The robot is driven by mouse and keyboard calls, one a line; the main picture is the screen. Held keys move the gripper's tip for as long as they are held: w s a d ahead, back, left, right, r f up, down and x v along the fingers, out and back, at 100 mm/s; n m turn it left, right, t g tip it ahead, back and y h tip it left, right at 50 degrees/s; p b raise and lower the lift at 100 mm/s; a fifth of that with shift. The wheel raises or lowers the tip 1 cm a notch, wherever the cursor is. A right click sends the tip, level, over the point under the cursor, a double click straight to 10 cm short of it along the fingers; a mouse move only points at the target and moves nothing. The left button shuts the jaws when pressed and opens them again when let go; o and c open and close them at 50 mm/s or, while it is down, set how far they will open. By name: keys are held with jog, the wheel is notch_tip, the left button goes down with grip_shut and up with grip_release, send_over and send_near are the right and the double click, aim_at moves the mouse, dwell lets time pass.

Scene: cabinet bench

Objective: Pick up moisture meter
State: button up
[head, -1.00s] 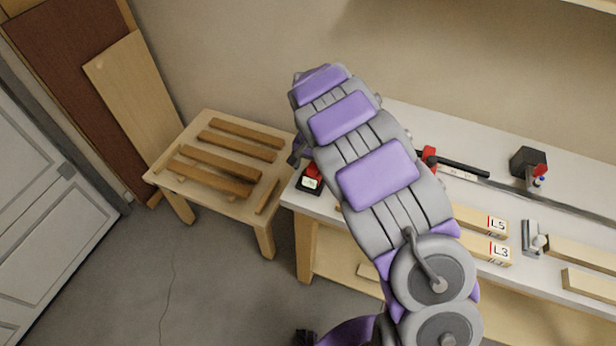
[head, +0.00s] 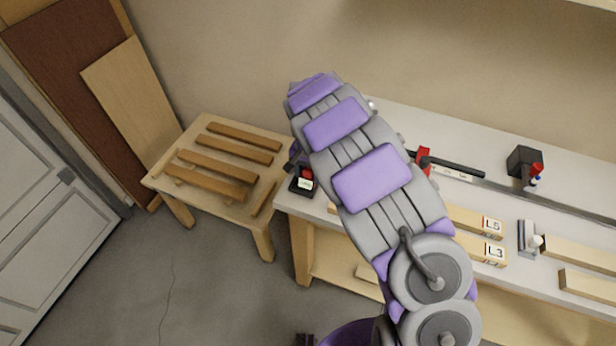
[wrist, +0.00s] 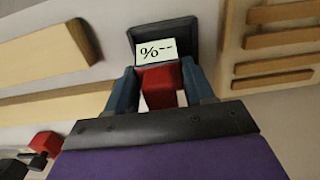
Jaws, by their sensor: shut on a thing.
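The moisture meter is a dark block with a white "%--" display and a red body. In the wrist view the meter (wrist: 163,84) sits between the two blue fingers of my gripper (wrist: 160,88), which is shut on its red part. In the head view the meter (head: 304,182) shows at the left end of the bench, just left of my arm. My fingers are mostly hidden behind my arm there. I cannot tell for sure whether the meter touches the bench.
A low wooden table (head: 180,182) with several brown slats stands left of the bench (head: 365,112). Wooden pieces labelled L5 (head: 478,221) and L3 (head: 478,247), a red-and-black clamp (head: 424,160) and a black block (head: 524,162) lie on the bench.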

jog(key=shift+w+a, duration=0.1)
jog(key=shift+a, duration=0.55)
jog(key=shift+c, duration=0.5)
jog(key=shift+a+r, duration=0.15)
jog(key=shift+a, duration=0.15)
jog(key=r, duration=0.1)
jog(key=d+r, duration=0.1)
jog(key=d+r+p, duration=0.1)
jog(key=shift+s+r, duration=0.2)
jog(key=shift+s, duration=0.2)
jog(key=s+d+r+p, duration=0.1)
jog(key=s+d+p, duration=0.1)
jog(key=s+d, duration=0.7)
jog(key=s, duration=0.2)
jog(key=shift+s, duration=0.3)
jog(key=shift+r, duration=0.1)
